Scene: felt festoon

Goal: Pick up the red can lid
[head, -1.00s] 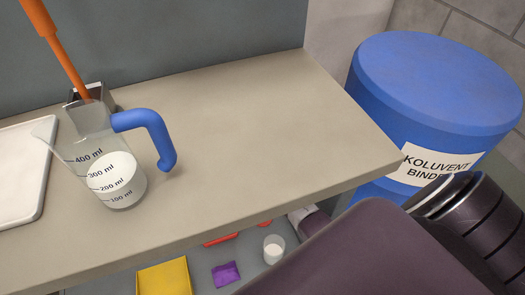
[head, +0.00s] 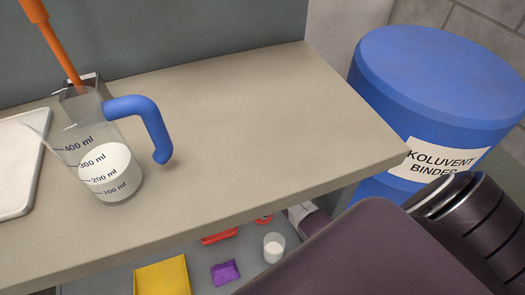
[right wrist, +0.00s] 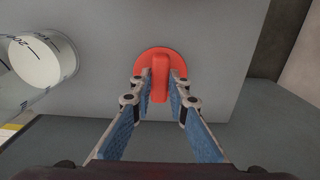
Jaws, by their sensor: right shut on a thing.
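The red can lid (right wrist: 147,60) is a round disc with a raised bar grip in the right wrist view. In the head view the lid (head: 264,219) shows as a small red patch on the lower shelf, partly covered by the worktop edge. My right gripper (right wrist: 160,86) is shut on the lid's bar grip, one finger on each side. Whether the lid is touching the shelf or raised cannot be told. My left gripper is not in view.
A measuring cup (head: 274,248) with white contents stands close to the lid. A red piece (head: 220,237), purple piece (head: 225,272) and yellow tray (head: 162,279) lie on the shelf. The worktop (head: 250,120) overhangs it. A glass jug (head: 100,160) and blue drum (head: 440,90) are nearby.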

